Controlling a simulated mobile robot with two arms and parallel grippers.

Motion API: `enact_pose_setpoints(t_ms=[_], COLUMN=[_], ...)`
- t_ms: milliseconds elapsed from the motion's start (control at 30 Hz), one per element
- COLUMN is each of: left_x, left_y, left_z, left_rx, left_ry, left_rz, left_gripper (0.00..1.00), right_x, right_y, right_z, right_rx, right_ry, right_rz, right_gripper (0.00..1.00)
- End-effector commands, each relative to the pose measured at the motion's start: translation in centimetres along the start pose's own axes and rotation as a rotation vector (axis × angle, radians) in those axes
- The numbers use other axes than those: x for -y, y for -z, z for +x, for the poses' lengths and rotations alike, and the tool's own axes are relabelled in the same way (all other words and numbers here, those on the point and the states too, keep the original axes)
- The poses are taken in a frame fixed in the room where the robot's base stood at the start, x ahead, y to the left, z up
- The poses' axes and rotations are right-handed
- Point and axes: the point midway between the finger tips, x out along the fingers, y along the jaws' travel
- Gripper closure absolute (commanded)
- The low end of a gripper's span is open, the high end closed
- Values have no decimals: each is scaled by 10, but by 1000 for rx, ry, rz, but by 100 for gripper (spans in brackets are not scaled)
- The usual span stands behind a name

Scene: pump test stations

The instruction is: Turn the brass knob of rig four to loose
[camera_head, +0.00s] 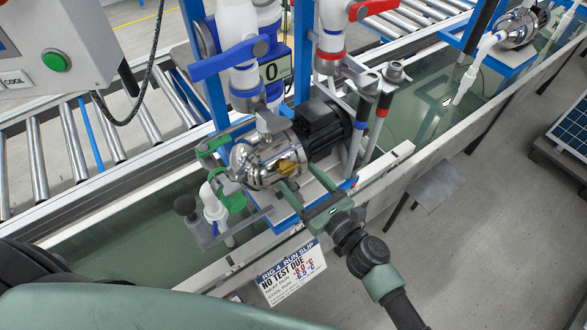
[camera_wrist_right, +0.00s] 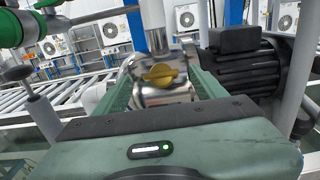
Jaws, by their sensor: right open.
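The brass knob (camera_head: 287,167) sits on the front of the shiny steel pump (camera_head: 258,163) of rig four. In the right wrist view the brass knob (camera_wrist_right: 160,75) shows its grip bar lying nearly level. My right gripper (camera_head: 300,188) is open, with its fingers pointing at the knob from the front right. In the right wrist view the green fingers (camera_wrist_right: 160,92) stand on either side of the knob, apart from each other. Whether they touch it I cannot tell. My left gripper does not show.
A sign reading "RIG 4 RUN SLIP" (camera_head: 292,270) hangs on the trough's front wall. A blue lever (camera_head: 228,60) and a red lever (camera_head: 372,9) sit on pipes above the pump. A black motor (camera_head: 322,125) adjoins the pump. Free floor lies at the right.

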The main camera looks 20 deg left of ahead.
Motion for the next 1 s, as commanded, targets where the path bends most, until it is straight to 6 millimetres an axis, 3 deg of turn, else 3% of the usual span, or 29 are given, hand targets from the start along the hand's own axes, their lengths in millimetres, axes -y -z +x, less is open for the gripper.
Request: enact_pose_setpoints(t_ms=[200, 567, 700, 800, 1000], left_x=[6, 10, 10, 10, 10], left_y=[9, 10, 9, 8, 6], left_z=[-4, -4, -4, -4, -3], left_rx=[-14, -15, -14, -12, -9], left_ry=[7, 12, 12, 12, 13], left_rz=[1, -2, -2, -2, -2], left_gripper=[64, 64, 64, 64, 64], right_x=[0, 0, 0, 0, 1], right_y=[0, 1, 1, 1, 1], right_z=[28, 33, 33, 33, 33], right_rx=[-1, -2, -2, -2, -2], right_ry=[0, 0, 0, 0, -6], right_rz=[-2, -3, -3, -3, -16], right_gripper=[29, 29, 68, 92, 91])
